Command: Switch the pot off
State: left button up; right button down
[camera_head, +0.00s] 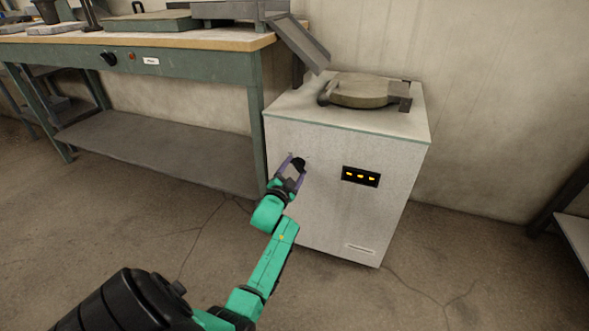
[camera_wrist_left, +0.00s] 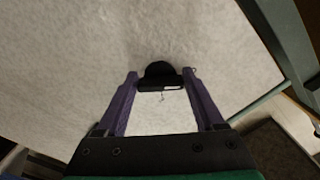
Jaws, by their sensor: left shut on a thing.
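The pot is a white box-shaped unit (camera_head: 330,215) with a round grey lid (camera_head: 362,90) on its top. A black knob (camera_head: 299,163) sits on its front face, left of a small dark display (camera_head: 361,176) with lit yellow digits. My left gripper (camera_head: 293,164) is at the knob, with its purple fingers on either side of it. In the left wrist view the black knob (camera_wrist_left: 160,77) is between the fingertips, and the gripper is shut on it. The knob's marking is too small to read. My right gripper is not in view.
A green workbench (camera_head: 190,45) with a wooden top and a lower shelf (camera_head: 160,150) stands to the left of the unit. A grey chute (camera_head: 298,40) leans above the unit's back left. The floor in front is clear.

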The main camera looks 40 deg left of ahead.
pick_arm(q)
jog(key=shift+f, duration=0.1)
jog(key=o, duration=1.1)
jog(key=shift+o, duration=1.4)
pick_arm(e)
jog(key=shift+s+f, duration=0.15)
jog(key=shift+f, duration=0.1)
pick_arm(q)
jog(key=p+v, duration=0.4)
jog(key=v, duration=1)
jog(key=shift+s+p, duration=0.3)
jog(key=shift+p, duration=0.1)
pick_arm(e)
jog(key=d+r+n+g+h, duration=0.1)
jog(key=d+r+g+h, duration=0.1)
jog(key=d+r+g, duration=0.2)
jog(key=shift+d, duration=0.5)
pick_arm(q)
jog(key=shift+d, duration=0.15)
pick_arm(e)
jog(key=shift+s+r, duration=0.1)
